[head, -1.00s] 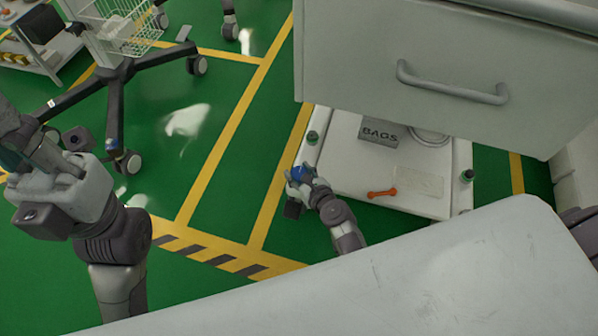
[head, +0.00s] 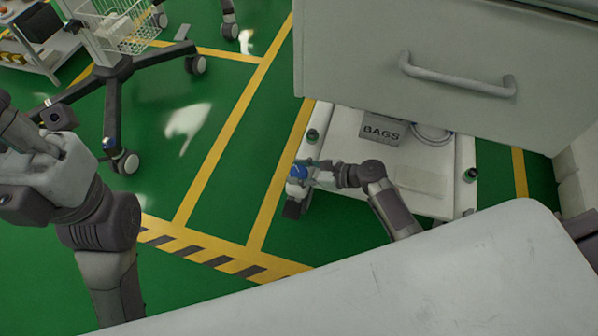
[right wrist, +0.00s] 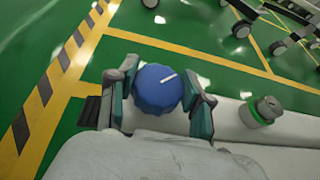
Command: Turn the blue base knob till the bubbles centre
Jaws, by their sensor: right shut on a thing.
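The blue base knob (head: 298,171) sits at the near left corner of the cart's low white base (head: 345,125). In the right wrist view, the knob (right wrist: 157,89) is round with a ribbed edge and a white line pointing to the upper right. My right gripper (right wrist: 158,92) is shut on it, one finger on each side. Green bubble vials sit at the base's far left corner (head: 313,135) and right edge (head: 470,175). One vial (right wrist: 264,110) shows in the wrist view; the bubbles are too small to read. My left gripper (head: 28,150) is raised at far left; its fingertips are unclear.
A grey drawer front with a handle (head: 457,77) overhangs the base. A box marked BAGS (head: 380,129) stands on the base. A pale worktop (head: 400,280) fills the lower right. A wheeled stand (head: 112,105) is at left on the green floor.

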